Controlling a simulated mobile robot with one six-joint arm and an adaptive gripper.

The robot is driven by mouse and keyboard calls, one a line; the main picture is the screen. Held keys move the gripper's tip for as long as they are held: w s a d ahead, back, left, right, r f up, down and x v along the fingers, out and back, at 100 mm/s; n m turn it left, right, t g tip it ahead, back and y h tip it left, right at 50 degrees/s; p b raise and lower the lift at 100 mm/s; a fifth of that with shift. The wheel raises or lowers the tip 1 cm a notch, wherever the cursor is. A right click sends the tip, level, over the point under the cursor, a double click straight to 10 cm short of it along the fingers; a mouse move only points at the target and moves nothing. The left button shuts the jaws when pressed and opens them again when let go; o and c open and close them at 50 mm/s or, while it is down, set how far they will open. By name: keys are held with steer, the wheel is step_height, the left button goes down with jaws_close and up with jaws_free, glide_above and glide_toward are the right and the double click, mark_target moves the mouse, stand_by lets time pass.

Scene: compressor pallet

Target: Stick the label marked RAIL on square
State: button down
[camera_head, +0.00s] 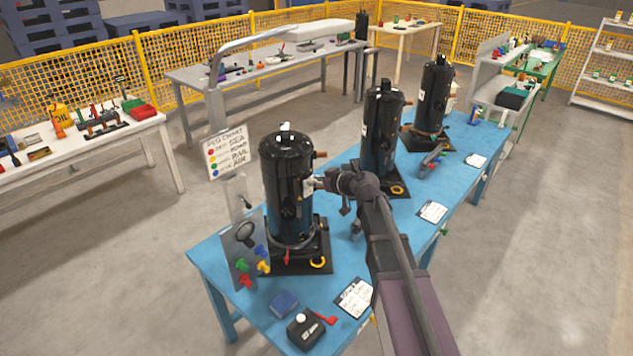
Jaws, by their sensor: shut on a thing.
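My gripper (322,184) is at the right side of the nearest black compressor (286,165), shut on a small pale piece, which looks like a label (309,185). The piece is against or very close to the compressor's side; I cannot tell whether it touches. Its print is too small to read, so I cannot confirm RAIL or whether it sits square. The compressor stands upright on a black base on the blue table (235,290). My arm hides part of the table to its right.
Two more compressors (383,130) (434,95) stand behind along the table. A peg chart (228,152) listing RAIL stands left, above coloured pegs (246,280). A blue block (284,303), a black box (305,330) and paper sheets (433,212) lie on the table.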

steer(key=shift+w+a, duration=0.4)
steer(key=shift+a, duration=0.05)
stand_by(0.7)
steer(key=shift+c, duration=2.2)
jaws_free()
steer(key=s+d+f+m+g+h, duration=0.3)
steer(key=s+d+f, duration=0.1)
steer(key=s+d, duration=0.3)
steer(key=s+d+f+m+g+h, duration=0.2)
steer(key=s+d+f+m+h, duration=0.1)
steer(key=s+d, duration=0.5)
steer(key=s+d+f+m+g+h, duration=0.3)
steer(key=s+d, duration=0.5)
steer(key=s, duration=0.4)
steer(key=shift+f+m+g+h, duration=0.3)
steer(key=shift+f+m+h, duration=0.3)
steer(key=shift+f+h, duration=0.2)
